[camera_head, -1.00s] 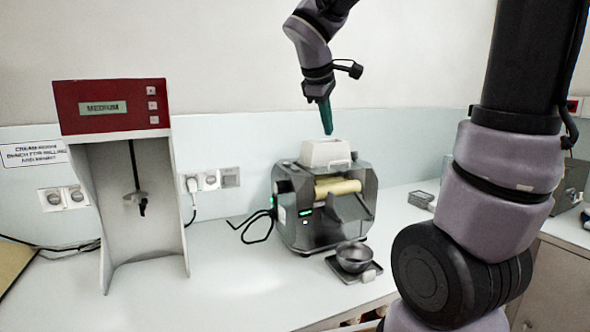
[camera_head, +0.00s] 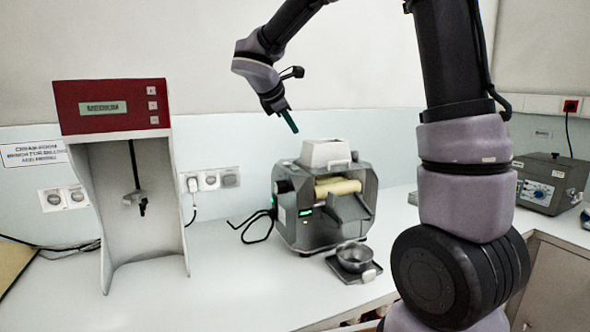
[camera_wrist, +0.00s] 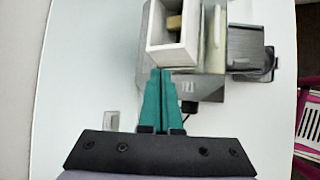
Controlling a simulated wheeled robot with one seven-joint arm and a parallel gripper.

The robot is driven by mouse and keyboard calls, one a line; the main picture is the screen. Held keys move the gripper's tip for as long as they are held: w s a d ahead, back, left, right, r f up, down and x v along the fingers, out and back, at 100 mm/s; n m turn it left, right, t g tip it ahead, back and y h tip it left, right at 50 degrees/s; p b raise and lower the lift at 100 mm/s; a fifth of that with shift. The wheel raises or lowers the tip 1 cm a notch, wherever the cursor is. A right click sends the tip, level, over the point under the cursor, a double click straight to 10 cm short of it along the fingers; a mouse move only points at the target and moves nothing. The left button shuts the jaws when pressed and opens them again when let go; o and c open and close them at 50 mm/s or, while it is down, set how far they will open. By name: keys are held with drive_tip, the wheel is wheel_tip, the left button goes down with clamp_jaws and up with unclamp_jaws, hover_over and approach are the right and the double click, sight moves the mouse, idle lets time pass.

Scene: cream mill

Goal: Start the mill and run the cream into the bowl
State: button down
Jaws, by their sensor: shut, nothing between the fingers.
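The mill (camera_head: 297,237) is a dark grey machine on the bench, with a cream-coloured roller (camera_head: 338,188) at its front and a small green light on its left side. A white hopper (camera_head: 326,154) sits on top; its open box (camera_wrist: 172,52) also shows in the wrist view. A grey metal bowl (camera_head: 354,255) stands on a small scale-like base (camera_head: 366,276) below the mill's front. My gripper (camera_head: 295,131) has green fingers, shut and empty, above and left of the hopper, apart from it. The wrist view shows the fingertips (camera_wrist: 160,72) together near the hopper.
A red-topped stirrer stand (camera_head: 112,107) reading MEDIUM stands at left. Wall sockets (camera_head: 210,181) and a cable are behind. A grey box with a blue dial (camera_head: 545,184) stands far right. The bench front left of the bowl (camera_head: 235,290) is clear.

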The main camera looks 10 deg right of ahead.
hover_over(292, 171)
drive_tip(key=shift+s+f, duration=0.15)
drive_tip(key=shift+f, duration=4.2)
drive_tip(key=shift+f, duration=0.1)
drive_tip(key=shift+f, duration=0.3)
drive_tip(key=shift+f, duration=0.4)
drive_tip(key=shift+r, duration=0.85)
drive_tip(key=shift+r, duration=2.5)
